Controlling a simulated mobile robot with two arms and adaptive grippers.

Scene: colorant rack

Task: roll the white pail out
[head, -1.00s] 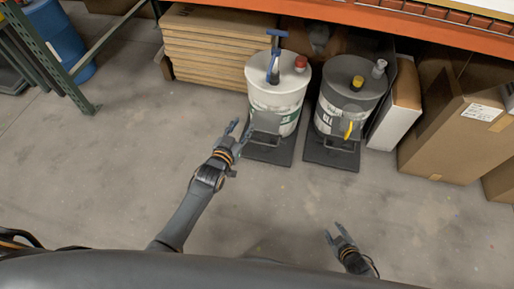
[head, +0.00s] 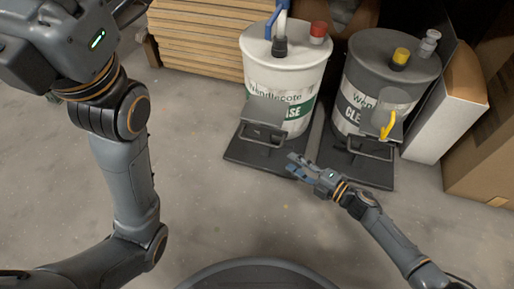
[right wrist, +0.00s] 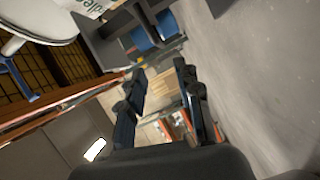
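The white pail (head: 285,85) stands upright on a dark low dolly (head: 240,152) in the head view, with a green label band, a red cap and a blue-handled pump on its lid. A dark bracket with a loop handle (head: 262,136) rises at the dolly's front. My right gripper (head: 297,166) is open and empty, close by the dolly's front right corner; I cannot tell whether it touches. In the right wrist view its fingers (right wrist: 158,70) are spread, with part of the pail (right wrist: 45,18) at upper left. My left arm fills the left side; its gripper is out of the picture.
A grey pail (head: 385,80) with a yellow cap stands on its own dolly (head: 360,170) close on the right. A white-sided carton (head: 435,125) and a brown box (head: 490,160) are farther right. Stacked boards (head: 195,40) are behind left. The floor (head: 230,220) in front is clear.

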